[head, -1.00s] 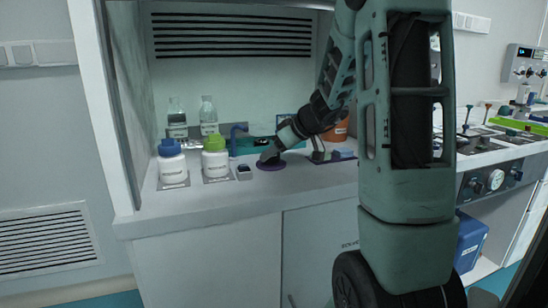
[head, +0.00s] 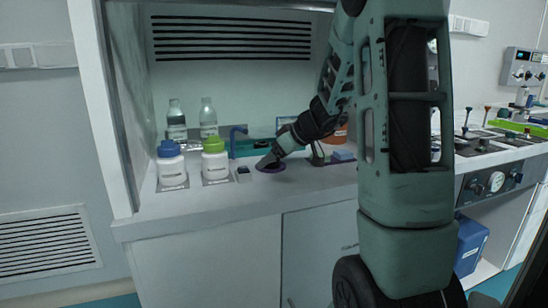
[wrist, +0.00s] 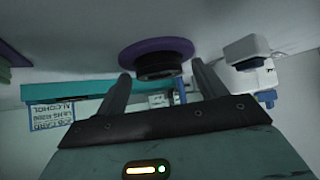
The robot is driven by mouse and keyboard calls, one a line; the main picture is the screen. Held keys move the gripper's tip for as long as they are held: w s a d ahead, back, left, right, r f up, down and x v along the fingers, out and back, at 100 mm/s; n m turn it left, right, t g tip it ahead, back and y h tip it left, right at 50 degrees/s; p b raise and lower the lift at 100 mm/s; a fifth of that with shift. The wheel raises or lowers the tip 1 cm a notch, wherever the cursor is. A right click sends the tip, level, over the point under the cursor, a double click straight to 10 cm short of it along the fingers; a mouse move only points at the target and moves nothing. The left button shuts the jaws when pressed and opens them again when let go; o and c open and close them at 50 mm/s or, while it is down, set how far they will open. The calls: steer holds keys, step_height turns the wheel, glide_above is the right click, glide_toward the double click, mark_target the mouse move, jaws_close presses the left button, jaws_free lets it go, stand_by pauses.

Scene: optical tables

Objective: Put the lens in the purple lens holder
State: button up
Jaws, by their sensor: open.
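The purple lens holder (head: 273,169) is a round disc on the white bench, right of the small dark-and-pale box. In the wrist view, it (wrist: 160,48) is at the top middle, with a dark round piece (wrist: 156,69) at its centre. I cannot tell whether that piece is the lens or part of the holder, and I see no separate lens. My gripper (head: 263,165) is low over the holder in the head view. In the wrist view, my gripper (wrist: 162,85) is open, its fingers apart on either side of the dark piece; contact cannot be made out.
A blue-capped bottle (head: 171,166), a green-capped bottle (head: 215,161) and the small box (head: 243,174) stand left of the holder. Two clear bottles (head: 208,118) and a blue curved post (head: 233,141) are behind. The front bench strip is clear.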

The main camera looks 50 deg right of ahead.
steer(key=shift+r, duration=0.3)
steer(key=p+v, duration=0.1)
steer(key=v, duration=1)
steer(key=shift+s+r, duration=0.2)
steer(key=shift+s, duration=0.15)
stand_by(1.3)
